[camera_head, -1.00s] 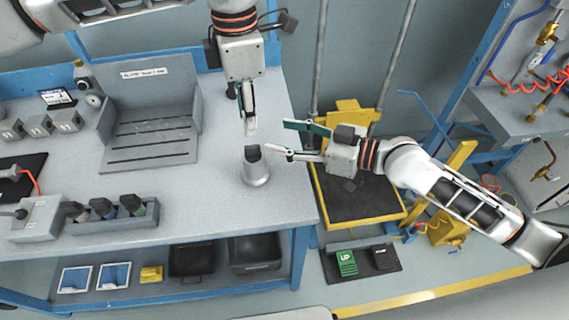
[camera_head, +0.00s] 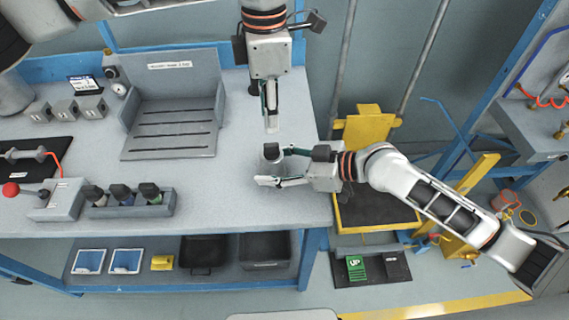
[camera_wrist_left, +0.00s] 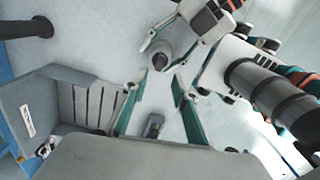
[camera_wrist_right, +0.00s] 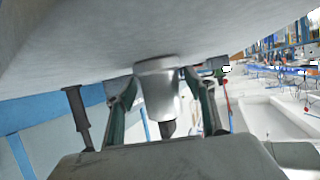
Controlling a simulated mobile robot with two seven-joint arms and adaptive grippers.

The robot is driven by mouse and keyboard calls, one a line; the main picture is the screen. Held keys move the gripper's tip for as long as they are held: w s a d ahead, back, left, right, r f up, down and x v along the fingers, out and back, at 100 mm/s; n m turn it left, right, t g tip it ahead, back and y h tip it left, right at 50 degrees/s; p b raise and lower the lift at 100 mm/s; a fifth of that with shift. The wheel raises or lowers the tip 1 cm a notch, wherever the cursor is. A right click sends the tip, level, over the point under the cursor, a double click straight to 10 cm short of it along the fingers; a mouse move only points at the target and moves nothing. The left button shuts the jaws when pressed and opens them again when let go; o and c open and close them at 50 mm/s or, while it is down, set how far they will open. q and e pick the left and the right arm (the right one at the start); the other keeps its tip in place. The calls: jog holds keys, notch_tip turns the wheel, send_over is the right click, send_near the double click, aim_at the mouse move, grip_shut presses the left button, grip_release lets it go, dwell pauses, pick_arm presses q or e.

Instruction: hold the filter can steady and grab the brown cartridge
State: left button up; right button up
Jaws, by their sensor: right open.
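The filter can (camera_head: 271,166) is a light grey cylinder standing upright on the bench. A dark cartridge top (camera_head: 271,151) shows at its upper end; its brown colour is not clear. The can also shows in the right wrist view (camera_wrist_right: 159,88), with the dark tip (camera_wrist_right: 168,128) sticking out. My right gripper (camera_head: 272,167) is open, with one finger on each side of the can; contact is not clear. My left gripper (camera_head: 271,128) points down above and behind the can. In the left wrist view its fingers (camera_wrist_left: 160,84) are spread and empty.
A rack (camera_head: 128,205) with several dark-capped bottles stands at the bench's front left. A slotted grey fixture (camera_head: 172,140) is left of my left gripper. A yellow-framed cart (camera_head: 375,212) stands off the bench's right end. Bench surface left of the can is clear.

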jog(key=shift+w+a, duration=0.1)
jog(key=shift+a, duration=0.05)
jog(key=shift+f, duration=0.1)
jog(key=c, duration=1.3)
